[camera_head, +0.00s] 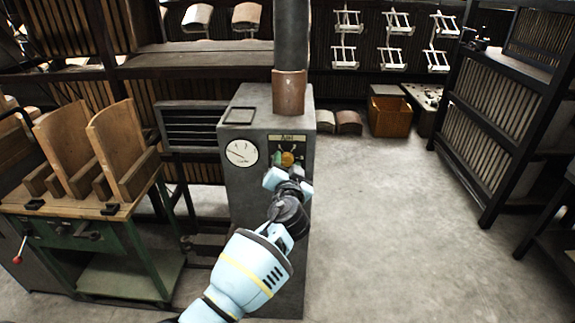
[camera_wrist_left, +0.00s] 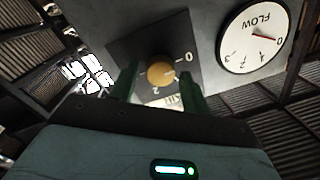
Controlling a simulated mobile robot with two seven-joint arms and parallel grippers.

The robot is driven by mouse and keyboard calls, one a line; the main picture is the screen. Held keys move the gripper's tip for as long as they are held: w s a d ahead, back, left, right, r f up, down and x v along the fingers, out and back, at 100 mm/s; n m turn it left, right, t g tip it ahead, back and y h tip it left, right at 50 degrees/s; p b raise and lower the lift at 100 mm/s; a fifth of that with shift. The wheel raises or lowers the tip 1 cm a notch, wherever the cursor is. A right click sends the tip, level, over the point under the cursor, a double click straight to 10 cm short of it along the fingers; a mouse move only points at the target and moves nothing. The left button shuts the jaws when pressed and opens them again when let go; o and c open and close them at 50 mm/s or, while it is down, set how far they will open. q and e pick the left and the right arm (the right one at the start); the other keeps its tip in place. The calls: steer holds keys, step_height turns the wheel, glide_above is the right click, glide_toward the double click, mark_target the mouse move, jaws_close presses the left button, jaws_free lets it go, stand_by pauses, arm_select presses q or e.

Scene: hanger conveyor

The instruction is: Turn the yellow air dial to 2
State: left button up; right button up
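The yellow air dial (camera_head: 287,158) sits on the front of a grey cabinet (camera_head: 240,195), below an "AIR" label. In the left wrist view the dial (camera_wrist_left: 160,72) is round, on a dark plate (camera_wrist_left: 125,47) with white numerals, 0 and 2 among them. Which mark it points to is not clear. My left gripper (camera_head: 286,165) is in front of the dial. Its two green fingers are apart, one on each side of the dial in the wrist view (camera_wrist_left: 160,84). Contact with the dial cannot be told. My right gripper is not in view.
A round flow gauge (camera_head: 241,152) is beside the dial; its red needle is near 0 in the wrist view (camera_wrist_left: 252,37). A brown-collared pipe (camera_head: 289,92) rises from the cabinet. A green-framed bench (camera_head: 95,235) stands left, a dark rack (camera_head: 500,110) right. Floor between cabinet and rack is clear.

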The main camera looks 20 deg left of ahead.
arm_select(q)
steer(key=c, duration=0.8)
steer(key=shift+o, duration=0.2)
